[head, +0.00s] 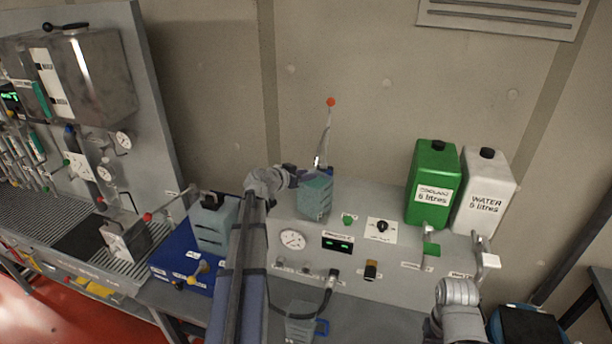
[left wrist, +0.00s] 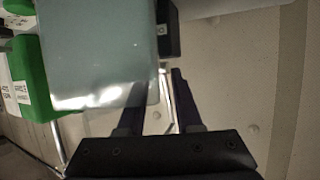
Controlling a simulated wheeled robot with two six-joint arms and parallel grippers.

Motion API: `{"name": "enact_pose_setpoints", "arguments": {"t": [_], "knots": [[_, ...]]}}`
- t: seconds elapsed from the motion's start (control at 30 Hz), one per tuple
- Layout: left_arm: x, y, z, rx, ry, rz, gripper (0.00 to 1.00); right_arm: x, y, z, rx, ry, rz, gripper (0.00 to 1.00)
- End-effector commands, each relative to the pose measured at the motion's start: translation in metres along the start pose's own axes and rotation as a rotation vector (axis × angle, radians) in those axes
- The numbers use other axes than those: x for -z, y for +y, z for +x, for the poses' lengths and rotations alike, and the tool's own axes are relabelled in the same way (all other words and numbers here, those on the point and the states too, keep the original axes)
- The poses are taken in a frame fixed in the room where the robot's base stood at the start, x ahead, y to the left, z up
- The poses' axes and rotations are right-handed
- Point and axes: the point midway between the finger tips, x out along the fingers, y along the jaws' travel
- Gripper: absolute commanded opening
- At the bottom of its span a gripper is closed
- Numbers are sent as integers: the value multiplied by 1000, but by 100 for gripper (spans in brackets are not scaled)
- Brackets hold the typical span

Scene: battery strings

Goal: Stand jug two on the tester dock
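A translucent teal jug (head: 315,199) stands upright on the grey tester cabinet (head: 345,215), under a thin upright rod with a red ball. I cannot read a number on it. My left gripper (head: 308,174) is at its upper left edge. In the left wrist view, my left gripper (left wrist: 160,95) has its fingers apart, with the jug (left wrist: 95,50) close by and a dark block beyond the fingertips. I see nothing held between them.
A green coolant container (head: 433,170) and white water container (head: 487,185) stand right on the cabinet. A gauge panel (head: 100,165) is at left.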

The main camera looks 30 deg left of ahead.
Motion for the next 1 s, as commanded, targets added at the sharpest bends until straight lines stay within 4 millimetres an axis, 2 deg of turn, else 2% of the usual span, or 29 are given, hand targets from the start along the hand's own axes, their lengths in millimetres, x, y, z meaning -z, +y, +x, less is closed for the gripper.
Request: {"name": "enact_pose_setpoints", "arguments": {"t": [0.27,0.7,0.8,1.0], "knots": [[4,0,-4,1,0,0,34,0,0,-6,0,0,2,50],[5,2,-90,2,0,-1,34,-3,3,-39,2,-1,22,50],[4,1,-104,3,0,-1,34,-3,3,-44,3,-1,26,50],[3,0,-119,1,0,0,34,-3,4,-48,3,-2,30,50]]}}
